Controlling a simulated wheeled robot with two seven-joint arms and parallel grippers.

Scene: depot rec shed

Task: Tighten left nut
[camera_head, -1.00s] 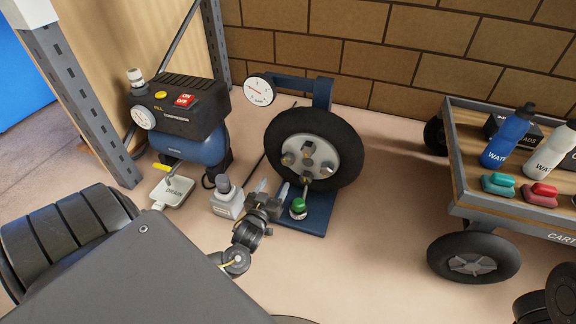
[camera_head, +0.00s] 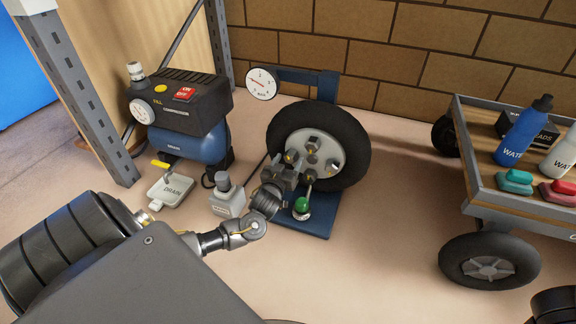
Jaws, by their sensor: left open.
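A black tyre (camera_head: 357,140) with a pale hub (camera_head: 328,147) stands upright on a blue stand (camera_head: 316,222). Several nuts sit on the hub, among them a top nut (camera_head: 312,143), a right nut (camera_head: 332,165) and a left nut (camera_head: 290,156). My left gripper (camera_head: 284,168) is open at the hub's lower left, with its fingertips close to the left nut. I cannot tell whether they touch it. The fingers hide part of the hub's lower left. My right gripper is not in view.
A green-knobbed lever (camera_head: 302,205) stands just right of my left gripper. A gauge (camera_head: 262,83) is above the tyre. A compressor (camera_head: 180,115), a drain pad (camera_head: 170,190) and a small grey box (camera_head: 227,199) are left. A cart (camera_head: 480,190) with bottles stands right.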

